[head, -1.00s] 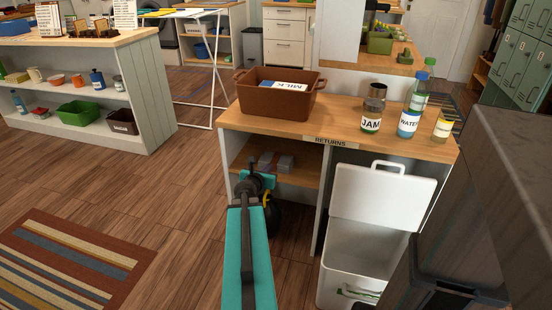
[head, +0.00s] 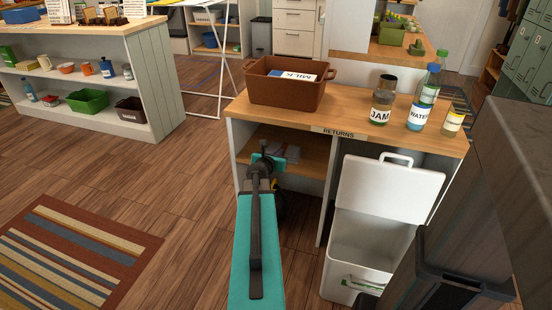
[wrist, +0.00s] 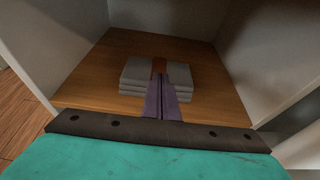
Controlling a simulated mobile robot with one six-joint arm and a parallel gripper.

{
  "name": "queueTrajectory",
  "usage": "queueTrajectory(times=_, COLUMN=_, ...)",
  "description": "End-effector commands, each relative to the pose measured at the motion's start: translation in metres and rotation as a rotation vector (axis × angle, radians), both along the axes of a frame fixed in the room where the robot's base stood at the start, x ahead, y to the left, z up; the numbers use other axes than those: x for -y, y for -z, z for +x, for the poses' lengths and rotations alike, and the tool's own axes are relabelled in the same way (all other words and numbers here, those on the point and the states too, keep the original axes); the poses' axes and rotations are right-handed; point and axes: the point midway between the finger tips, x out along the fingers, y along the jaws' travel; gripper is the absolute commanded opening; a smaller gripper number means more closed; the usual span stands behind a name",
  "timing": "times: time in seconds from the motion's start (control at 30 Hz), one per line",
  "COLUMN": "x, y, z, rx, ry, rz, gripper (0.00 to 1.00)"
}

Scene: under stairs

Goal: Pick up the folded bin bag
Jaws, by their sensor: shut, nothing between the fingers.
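The folded bin bag looks like a grey, layered, flat bundle (wrist: 134,76) with an orange-brown patch at its middle. It lies on the wooden shelf inside the white unit. In the head view only a small grey part of it (head: 293,153) shows past my wrist. My gripper (wrist: 160,78) is shut and empty. Its purple-grey fingers overlap the bundle's middle in the wrist view and hide part of it; I cannot tell whether they touch it. In the head view my gripper (head: 268,160) is at the shelf opening, its fingertips hidden.
The shelf (wrist: 85,85) has side walls close by and the "RETURNS" counter (head: 345,115) above. On the counter stand a brown crate (head: 285,92), a jam jar (head: 380,112) and bottles. A white lidded bin (head: 365,255) stands to the right. Floor at left is open.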

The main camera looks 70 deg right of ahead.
Motion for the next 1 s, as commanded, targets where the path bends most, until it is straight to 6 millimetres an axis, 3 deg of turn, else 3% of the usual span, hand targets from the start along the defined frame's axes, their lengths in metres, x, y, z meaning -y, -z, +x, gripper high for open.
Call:
queueTrajectory(times=0.8, x=0.075, y=0.001, z=0.004, rx=0.001, ry=0.0, rz=0.0, gripper=0.0)
queueTrajectory(times=1.0, x=0.082, y=0.008, z=0.004, rx=0.001, ry=0.0, rz=0.001, gripper=0.0)
